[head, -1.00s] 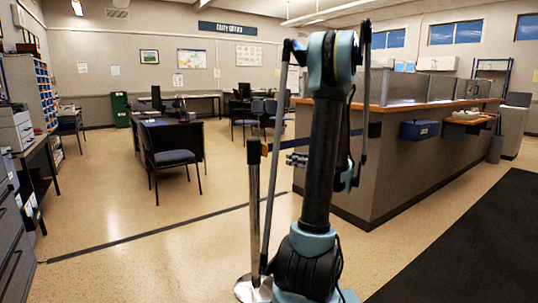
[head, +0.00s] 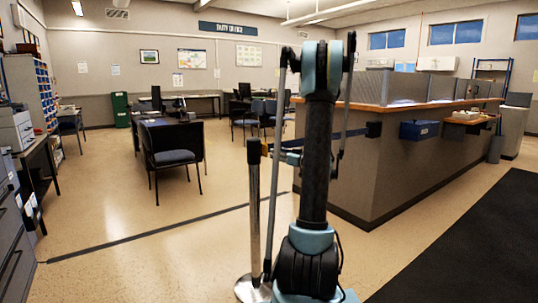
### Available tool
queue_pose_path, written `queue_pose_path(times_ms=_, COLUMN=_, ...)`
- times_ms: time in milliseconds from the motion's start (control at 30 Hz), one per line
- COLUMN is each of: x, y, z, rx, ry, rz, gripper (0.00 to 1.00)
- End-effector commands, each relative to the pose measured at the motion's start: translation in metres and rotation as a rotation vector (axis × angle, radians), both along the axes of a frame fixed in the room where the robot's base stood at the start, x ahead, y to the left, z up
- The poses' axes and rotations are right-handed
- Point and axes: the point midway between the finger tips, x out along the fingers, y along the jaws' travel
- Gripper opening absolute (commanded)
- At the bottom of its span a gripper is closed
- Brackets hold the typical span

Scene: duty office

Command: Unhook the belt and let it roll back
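A dark blue belt (head: 350,133) runs from the post's head, behind my arm, to a dark box (head: 374,129) on the counter's side. The belt looks stretched across, and its middle is hidden by my arm.
The grey counter with a wooden top (head: 425,104) stands close on the right, with a blue box (head: 419,130) on its side. A black mat (head: 470,240) lies at front right. A chair (head: 172,156) stands behind left. The floor at front left is clear.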

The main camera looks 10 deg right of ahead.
Motion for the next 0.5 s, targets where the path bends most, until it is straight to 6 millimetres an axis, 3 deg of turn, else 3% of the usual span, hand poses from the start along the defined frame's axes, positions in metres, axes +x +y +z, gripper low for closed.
queue_pose_path(times_ms=300, x=0.037, y=0.027, z=0.0, rx=0.0, ry=0.0, rz=0.001, gripper=0.28)
queue_pose_path(times_ms=500, x=0.046, y=0.034, z=0.0, rx=0.0, ry=0.0, rz=0.0, gripper=0.28)
